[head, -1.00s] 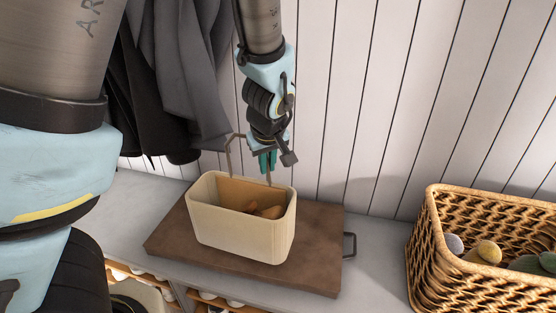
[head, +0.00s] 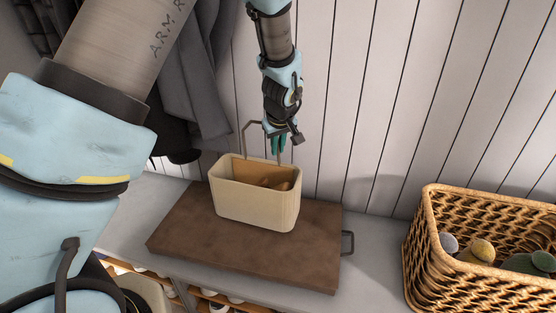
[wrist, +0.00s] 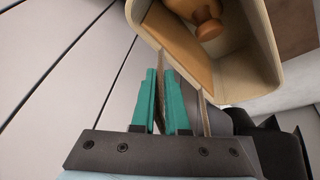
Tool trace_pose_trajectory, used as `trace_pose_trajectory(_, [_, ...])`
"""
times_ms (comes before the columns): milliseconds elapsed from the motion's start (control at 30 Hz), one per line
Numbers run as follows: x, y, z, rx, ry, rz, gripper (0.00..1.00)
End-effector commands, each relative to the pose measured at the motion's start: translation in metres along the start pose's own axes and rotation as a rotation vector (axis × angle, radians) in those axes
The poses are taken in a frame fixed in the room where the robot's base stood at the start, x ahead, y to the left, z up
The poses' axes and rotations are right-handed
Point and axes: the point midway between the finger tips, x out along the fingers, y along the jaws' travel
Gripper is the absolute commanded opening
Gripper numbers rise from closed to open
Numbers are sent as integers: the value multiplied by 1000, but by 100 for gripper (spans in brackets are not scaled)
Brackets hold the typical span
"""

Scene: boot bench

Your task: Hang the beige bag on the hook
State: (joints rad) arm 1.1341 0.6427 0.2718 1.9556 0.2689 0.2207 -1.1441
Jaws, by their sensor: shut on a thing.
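The beige bag (head: 252,207) is an open-topped, box-like bag with a thin upright handle (head: 245,133) and brown objects (head: 275,184) inside. It is upright over the back part of the brown board. I cannot tell whether its base touches the board. My gripper (head: 278,145) has teal fingers and is shut on the handle above the bag's back right side. In the wrist view the fingers (wrist: 163,100) pinch a thin strip of the handle, with the bag (wrist: 262,45) beyond them. No hook can be made out in either view.
The brown board (head: 230,258) with a dark side handle lies on the grey bench top (head: 375,235). A wicker basket (head: 425,270) with several rounded items stands at the right. Dark garments (head: 190,95) hang at the left against the white panelled wall (head: 400,90).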

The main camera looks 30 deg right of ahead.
Motion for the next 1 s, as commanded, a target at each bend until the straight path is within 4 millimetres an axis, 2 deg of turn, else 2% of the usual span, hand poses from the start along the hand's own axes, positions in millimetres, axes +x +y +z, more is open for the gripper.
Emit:
trace_pose_trajectory(333, [19,-3,8,0,0,-1,0])
trace_pose_trajectory(533, [44,-7,18,2,-1,-2,0])
trace_pose_trajectory(1000, [52,-4,18,0,1,1,0])
